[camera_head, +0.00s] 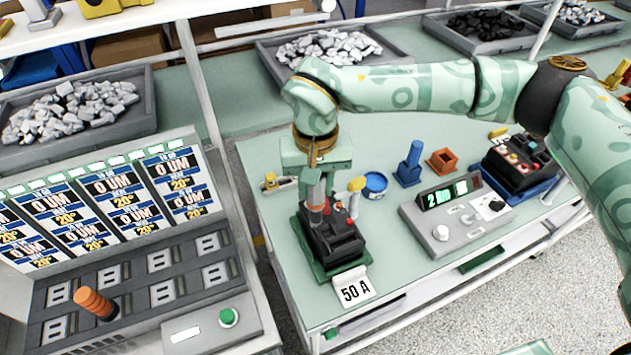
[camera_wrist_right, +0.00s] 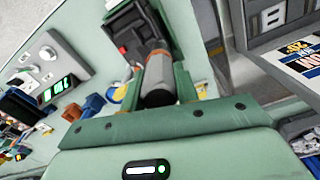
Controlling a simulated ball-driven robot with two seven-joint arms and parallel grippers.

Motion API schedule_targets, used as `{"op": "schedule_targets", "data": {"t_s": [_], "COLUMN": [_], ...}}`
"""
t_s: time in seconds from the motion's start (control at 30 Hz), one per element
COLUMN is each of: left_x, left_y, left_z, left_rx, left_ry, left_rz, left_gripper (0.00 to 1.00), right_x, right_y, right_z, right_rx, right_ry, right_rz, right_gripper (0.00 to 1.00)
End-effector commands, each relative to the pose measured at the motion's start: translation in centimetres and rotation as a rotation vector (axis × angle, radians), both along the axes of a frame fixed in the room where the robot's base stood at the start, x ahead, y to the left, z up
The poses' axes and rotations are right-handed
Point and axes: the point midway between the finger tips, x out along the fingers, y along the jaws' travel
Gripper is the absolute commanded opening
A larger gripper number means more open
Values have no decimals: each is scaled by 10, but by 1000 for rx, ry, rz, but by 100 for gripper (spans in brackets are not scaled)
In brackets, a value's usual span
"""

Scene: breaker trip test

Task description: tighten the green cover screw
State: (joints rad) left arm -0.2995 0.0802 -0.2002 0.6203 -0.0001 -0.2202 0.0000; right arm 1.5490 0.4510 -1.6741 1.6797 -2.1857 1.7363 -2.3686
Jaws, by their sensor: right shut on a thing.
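My right gripper (camera_head: 317,203) points down over a black breaker (camera_head: 341,243) in a green holder on the pale green bench. In the right wrist view the gripper (camera_wrist_right: 160,72) is shut on a grey cylindrical tool (camera_wrist_right: 158,88) with an orange-brown band. The tool's far end points at the breaker (camera_wrist_right: 133,30); I cannot tell whether it touches. Small red parts show on the breaker's top. I cannot make out the green cover screw, perhaps hidden by the tool and fingers. My left gripper is not in view.
A 50 A card (camera_head: 355,290) stands at the breaker's front. A panel with an orange-handled tool (camera_head: 94,302) is at left.

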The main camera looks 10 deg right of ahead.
Motion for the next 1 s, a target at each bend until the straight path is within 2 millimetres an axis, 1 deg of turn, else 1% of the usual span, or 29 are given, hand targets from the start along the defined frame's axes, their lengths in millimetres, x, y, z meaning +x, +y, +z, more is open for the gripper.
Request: {"op": "schedule_targets", "data": {"t_s": [0.67,1.0], "left_x": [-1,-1], "left_y": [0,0], "left_z": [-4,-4], "left_rx": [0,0], "left_ry": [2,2], "left_rz": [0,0], "left_gripper": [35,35], "right_x": [0,0], "right_y": [0,0], "right_z": [-8,-8], "right_rx": [1,0], "right_ry": [-1,-1], "right_rz": [0,0], "right_gripper": [7,7]}}
